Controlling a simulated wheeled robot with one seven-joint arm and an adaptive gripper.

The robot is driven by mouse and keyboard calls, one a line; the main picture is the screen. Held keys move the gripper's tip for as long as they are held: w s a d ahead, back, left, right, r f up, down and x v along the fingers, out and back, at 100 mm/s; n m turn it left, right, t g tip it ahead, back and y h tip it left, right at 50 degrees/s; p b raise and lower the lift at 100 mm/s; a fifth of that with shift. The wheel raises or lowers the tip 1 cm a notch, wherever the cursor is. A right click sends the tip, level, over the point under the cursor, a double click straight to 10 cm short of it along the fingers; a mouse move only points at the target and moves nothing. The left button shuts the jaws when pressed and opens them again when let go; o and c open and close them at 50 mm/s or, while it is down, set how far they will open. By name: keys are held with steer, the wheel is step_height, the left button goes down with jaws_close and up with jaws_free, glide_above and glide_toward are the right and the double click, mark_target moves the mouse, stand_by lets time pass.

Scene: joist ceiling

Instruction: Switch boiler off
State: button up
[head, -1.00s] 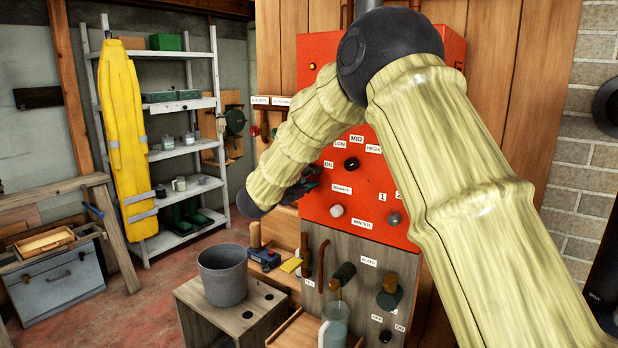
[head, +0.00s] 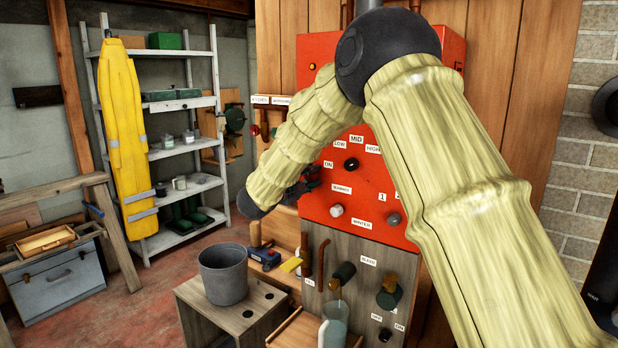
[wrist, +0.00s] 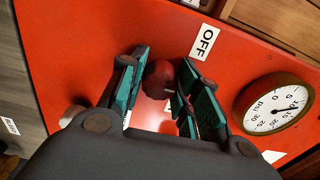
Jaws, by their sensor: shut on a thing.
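The boiler is a red cabinet (head: 316,48) with knobs and white labels on its front. In the wrist view a dark red knob (wrist: 159,79) stands between the green pads of my gripper (wrist: 160,90), which is shut on it. An OFF label (wrist: 205,42) is just above and to the right of the knob. In the head view my gripper (head: 302,182) is at the boiler's left side by the ON label (head: 328,164). My arm covers much of the boiler, and the held knob cannot be made out there.
A pressure gauge (wrist: 273,104) is close to the right finger. Below the boiler are a grey panel (head: 350,290) with valves and a jug (head: 334,325). A grey bucket (head: 223,274) stands on a wooden box. Shelves (head: 180,105) are at the back left.

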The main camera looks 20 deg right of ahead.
steer(key=o, duration=1)
steer(key=shift+a, duration=0.1)
steer(key=v, duration=1.2)
